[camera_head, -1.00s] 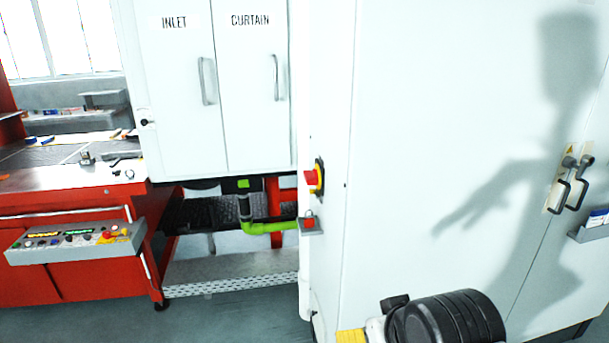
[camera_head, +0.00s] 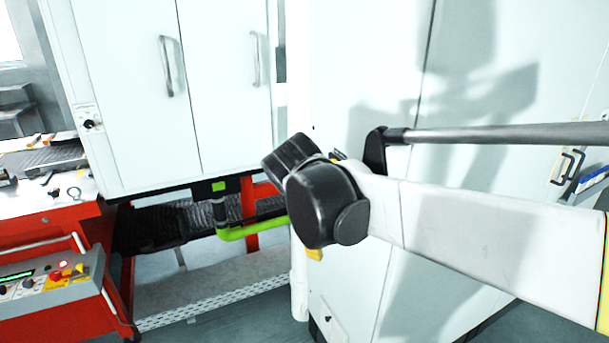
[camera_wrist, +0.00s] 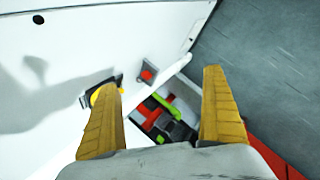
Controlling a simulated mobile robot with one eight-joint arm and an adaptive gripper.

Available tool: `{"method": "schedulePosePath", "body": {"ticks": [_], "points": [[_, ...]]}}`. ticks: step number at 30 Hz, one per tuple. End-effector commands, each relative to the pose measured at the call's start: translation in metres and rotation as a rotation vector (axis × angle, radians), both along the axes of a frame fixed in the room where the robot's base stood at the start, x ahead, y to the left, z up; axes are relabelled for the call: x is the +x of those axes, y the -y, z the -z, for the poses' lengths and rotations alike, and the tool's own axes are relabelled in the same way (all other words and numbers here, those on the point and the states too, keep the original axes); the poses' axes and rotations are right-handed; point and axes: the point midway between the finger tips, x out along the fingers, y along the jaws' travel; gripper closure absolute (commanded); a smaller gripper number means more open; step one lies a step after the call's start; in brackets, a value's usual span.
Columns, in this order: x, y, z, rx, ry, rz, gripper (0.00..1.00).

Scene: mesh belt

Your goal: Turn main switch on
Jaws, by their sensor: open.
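The main switch, a yellow disc on a dark plate (camera_wrist: 86,101), is on the white cabinet's face in the wrist view. My left finger partly covers it, and its red handle cannot be made out there. In the head view only a bit of yellow shows below my dark wrist.
The white cabinet (camera_head: 345,60) stands close to my arm. A green pipe (camera_head: 238,233) runs low behind. A red machine with a control panel (camera_head: 45,285) is at left. Grey floor is clear in front.

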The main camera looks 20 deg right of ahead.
Motion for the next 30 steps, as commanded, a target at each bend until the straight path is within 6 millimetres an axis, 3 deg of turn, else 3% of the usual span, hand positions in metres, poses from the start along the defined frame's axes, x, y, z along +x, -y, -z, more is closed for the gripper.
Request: {"method": "schedulePosePath", "body": {"ticks": [9, 15, 21, 27, 30], "points": [[0.132, 0.044, -0.01, -0.562, -0.381, -0.222, 0.03], [0.203, 0.049, 0.003, -0.881, -0.677, -0.279, 0.03], [0.243, 0.036, 0.026, -1.1, -0.941, -0.266, 0.03], [0.254, 0.025, 0.04, -1.185, -1.069, -0.24, 0.03], [0.255, 0.029, 0.042, -1.194, -1.086, -0.234, 0.03]]}}
